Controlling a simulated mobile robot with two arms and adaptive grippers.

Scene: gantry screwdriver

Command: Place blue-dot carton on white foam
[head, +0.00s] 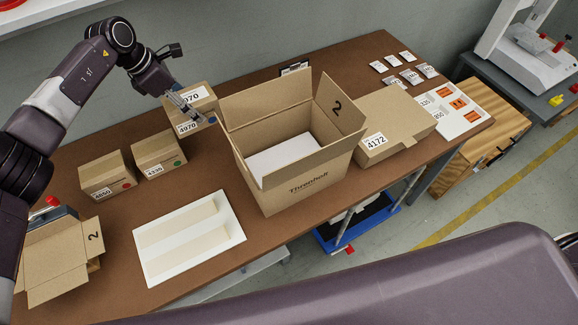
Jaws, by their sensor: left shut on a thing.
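I cannot tell whether the carton is clear of the table. A white foam sheet (286,157) lies on the floor of the large open box (300,185). A flat white panel with two cream strips (149,269) lies on the table in front. My right gripper is not in view.
Two small cartons, one with a red dot (104,178) and one with a green dot (158,155), stand at left. An open carton (58,262) is front left. A flat carton labelled 4172 (395,125) lies right of the large box, whose raised flaps stand high.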

